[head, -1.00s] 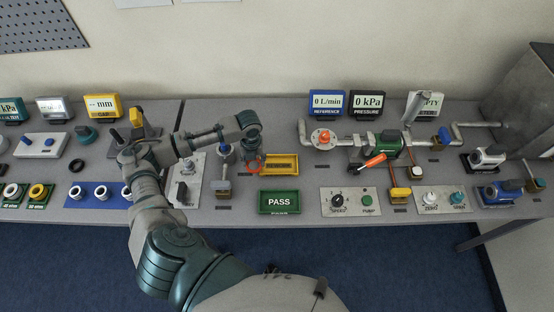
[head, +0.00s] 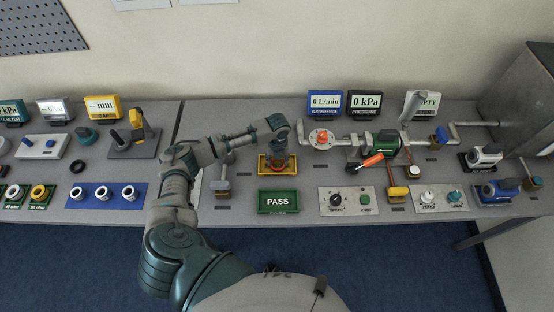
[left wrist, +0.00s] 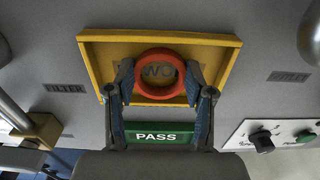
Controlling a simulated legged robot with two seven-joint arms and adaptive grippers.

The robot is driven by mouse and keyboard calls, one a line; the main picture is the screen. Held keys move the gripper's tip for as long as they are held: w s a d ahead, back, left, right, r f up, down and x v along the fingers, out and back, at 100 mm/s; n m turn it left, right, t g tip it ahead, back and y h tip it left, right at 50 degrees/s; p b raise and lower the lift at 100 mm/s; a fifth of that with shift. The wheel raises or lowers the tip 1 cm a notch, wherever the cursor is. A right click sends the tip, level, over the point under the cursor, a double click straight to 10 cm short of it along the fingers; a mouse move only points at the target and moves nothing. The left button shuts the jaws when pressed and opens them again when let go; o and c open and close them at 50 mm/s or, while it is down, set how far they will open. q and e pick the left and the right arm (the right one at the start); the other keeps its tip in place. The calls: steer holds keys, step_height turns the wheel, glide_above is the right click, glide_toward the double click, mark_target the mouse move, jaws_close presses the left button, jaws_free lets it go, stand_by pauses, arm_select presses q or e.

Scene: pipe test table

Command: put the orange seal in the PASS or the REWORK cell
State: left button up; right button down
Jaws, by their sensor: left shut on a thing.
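The orange seal (left wrist: 137,75) is a ring held between the two fingertips of my left gripper (left wrist: 160,84) in the left wrist view. The gripper is shut on it. The seal shows over the floor of the yellow REWORK cell (left wrist: 228,41), inside its rim; I cannot tell whether it touches the floor. In the head view my left gripper (head: 278,170) points down over the REWORK cell (head: 262,167) and hides much of it. The green PASS cell (head: 278,201) lies just in front, empty; it also shows in the left wrist view (left wrist: 178,137). My right gripper is not in view.
A pump panel (head: 346,201) with a knob and green button stands right of the PASS cell.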

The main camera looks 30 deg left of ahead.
arm_select(q)
steer(key=o, duration=1.1)
steer(key=shift+d, duration=0.15)
steer(key=shift+c, duration=0.2)
steer(key=shift+o, duration=0.3)
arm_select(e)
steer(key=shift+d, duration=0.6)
arm_select(q)
steer(key=shift+a, duration=0.25)
steer(key=shift+a+r, duration=0.1)
steer(key=shift+r, duration=0.15)
step_height(320, 180, up, 12)
steer(key=shift+f, duration=0.2)
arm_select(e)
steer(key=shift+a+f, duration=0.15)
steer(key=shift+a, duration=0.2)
arm_select(q)
steer(key=shift+f, duration=0.1)
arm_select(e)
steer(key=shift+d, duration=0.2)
